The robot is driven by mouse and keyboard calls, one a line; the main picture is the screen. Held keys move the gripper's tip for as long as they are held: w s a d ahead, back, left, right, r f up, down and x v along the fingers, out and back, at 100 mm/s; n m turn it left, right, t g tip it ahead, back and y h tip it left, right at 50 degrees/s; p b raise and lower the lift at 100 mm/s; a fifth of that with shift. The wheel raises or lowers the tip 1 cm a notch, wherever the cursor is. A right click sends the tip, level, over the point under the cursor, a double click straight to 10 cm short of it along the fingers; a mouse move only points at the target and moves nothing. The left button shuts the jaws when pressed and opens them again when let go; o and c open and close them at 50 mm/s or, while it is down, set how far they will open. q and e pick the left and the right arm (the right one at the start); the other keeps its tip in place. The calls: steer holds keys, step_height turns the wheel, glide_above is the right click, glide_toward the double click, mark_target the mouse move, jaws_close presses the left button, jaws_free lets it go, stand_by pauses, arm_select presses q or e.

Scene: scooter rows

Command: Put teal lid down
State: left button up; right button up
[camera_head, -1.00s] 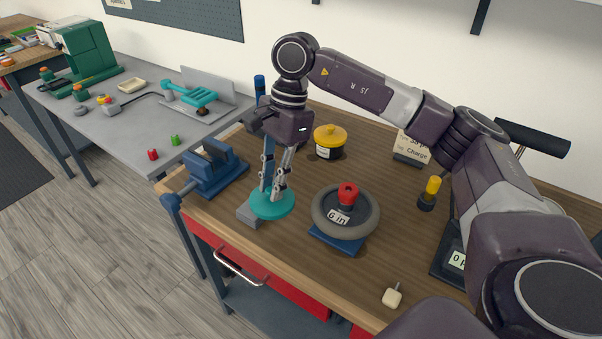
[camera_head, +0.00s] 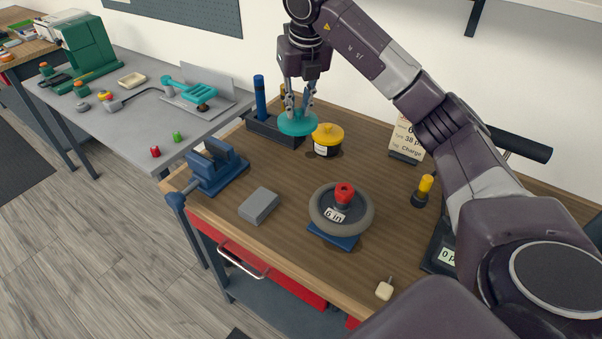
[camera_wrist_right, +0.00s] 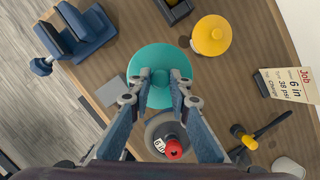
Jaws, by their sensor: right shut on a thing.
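The teal lid (camera_head: 297,123) is a round disc with a knob. My right gripper (camera_head: 299,112) is shut on its knob and holds it up near the back left of the wooden bench, in front of the black tray and left of the yellow-lidded jar in the head view. In the right wrist view the teal lid (camera_wrist_right: 160,62) fills the middle, between the fingertips of my right gripper (camera_wrist_right: 160,80). The lid appears raised above the bench; its exact height cannot be told. My left gripper is not in view.
A yellow-lidded jar (camera_head: 327,138), a black tray (camera_head: 272,132) with a blue upright item, a grey block (camera_head: 259,205), a blue vise (camera_head: 215,165) and a wheel (camera_head: 341,210) stand on the wooden bench (camera_head: 290,180). Bare wood lies between block, wheel and jar.

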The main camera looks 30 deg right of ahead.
steer(key=shift+w+d+r+m, duration=0.1)
steer(key=shift+d+r+m, duration=0.1)
steer(key=shift+d+m, duration=0.3)
steer(key=shift+f+m, duration=0.15)
steer(key=shift+m, duration=0.15)
step_height(320, 180, down, 19)
steer(key=p, duration=0.5)
steer(key=shift+f, duration=0.3)
steer(key=shift+f, duration=0.1)
steer(key=o, duration=0.9)
steer(key=shift+o, duration=0.2)
